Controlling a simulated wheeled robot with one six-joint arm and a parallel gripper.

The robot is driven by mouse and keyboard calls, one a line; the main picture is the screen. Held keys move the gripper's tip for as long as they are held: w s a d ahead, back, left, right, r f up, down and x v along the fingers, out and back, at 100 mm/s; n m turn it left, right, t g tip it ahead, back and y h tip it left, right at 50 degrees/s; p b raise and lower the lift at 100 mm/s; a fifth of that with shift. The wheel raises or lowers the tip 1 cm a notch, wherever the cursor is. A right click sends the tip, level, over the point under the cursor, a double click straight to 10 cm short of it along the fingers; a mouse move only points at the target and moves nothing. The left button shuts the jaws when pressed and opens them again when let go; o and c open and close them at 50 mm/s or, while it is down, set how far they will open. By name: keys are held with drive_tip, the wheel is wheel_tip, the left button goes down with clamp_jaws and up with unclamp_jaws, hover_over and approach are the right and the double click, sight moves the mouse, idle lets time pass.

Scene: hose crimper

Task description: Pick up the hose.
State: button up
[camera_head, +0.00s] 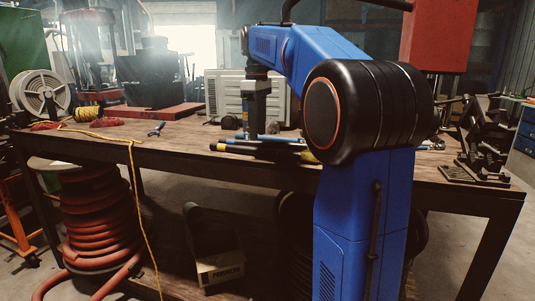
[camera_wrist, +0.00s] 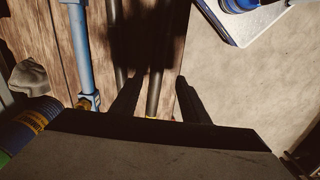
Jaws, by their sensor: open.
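A thin black hose (camera_wrist: 154,95) with a brass-coloured end runs between my gripper's fingers in the wrist view. My gripper (camera_wrist: 158,80) is open, with one dark finger on each side of it; I cannot tell how far above it the fingers are. A second dark hose or rod (camera_wrist: 117,45) lies to its left. In the head view, several dark lengths (camera_head: 270,152) lie on the workbench below my wrist. My gripper is hard to make out there against them. Which length is the task's hose is not certain.
A blue tool (camera_wrist: 80,50) lies left of the dark lengths on the wooden workbench (camera_head: 180,140). The bench edge is close on the right in the wrist view. Pliers (camera_head: 156,129), yellow cord (camera_head: 88,114) and a black stand (camera_head: 478,150) are also on the bench.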

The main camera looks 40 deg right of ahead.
sight(261, 152)
drive_tip(key=shift+d+f, duration=0.15)
drive_tip(key=shift+f, duration=1.3)
drive_tip(key=shift+d+f, duration=0.15)
drive_tip(key=shift+f, duration=1.3)
clamp_jaws()
